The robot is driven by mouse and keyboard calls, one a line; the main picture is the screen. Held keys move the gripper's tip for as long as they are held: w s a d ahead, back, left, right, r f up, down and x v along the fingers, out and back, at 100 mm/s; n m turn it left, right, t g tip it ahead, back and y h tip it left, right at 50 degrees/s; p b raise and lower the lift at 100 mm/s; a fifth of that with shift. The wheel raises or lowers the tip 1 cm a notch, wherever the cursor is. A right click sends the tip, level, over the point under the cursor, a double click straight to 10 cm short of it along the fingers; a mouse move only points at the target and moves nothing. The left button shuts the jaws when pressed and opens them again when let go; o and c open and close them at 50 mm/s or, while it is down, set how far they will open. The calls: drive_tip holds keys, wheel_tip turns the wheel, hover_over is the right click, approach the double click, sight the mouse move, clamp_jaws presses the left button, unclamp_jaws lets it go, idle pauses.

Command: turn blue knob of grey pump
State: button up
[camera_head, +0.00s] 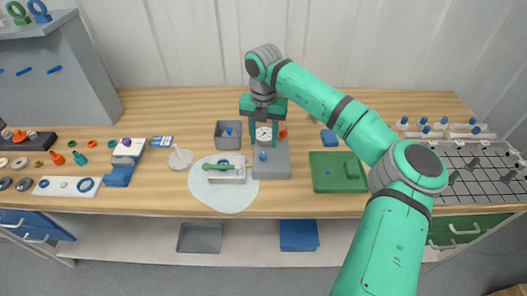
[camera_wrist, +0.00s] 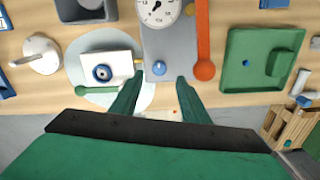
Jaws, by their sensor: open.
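The grey pump (camera_head: 271,165) stands on the wooden bench near its middle, with a round white dial gauge (camera_head: 264,133) at its back. Its small blue knob (camera_head: 263,155) is on the pump's top. In the wrist view the pump (camera_wrist: 178,42) shows the blue knob (camera_wrist: 159,68) in front of the gauge (camera_wrist: 157,9), with a red lever (camera_wrist: 204,62) at the right. My gripper (camera_head: 263,118) is open and empty above the pump. In the wrist view its two green fingertips (camera_wrist: 157,80) appear either side of the knob, apart from it.
Left of the pump a white unit with a green handle (camera_head: 224,168) sits on a pale round mat (camera_head: 226,200). A grey bin (camera_head: 228,142) stands behind it. A green tray (camera_head: 338,184) lies to the right, with bare wood between it and the pump.

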sight(264, 155)
wheel_tip(264, 155, down, 7)
drive_tip(key=shift+r, duration=0.2)
drive_tip(key=c, duration=1.1)
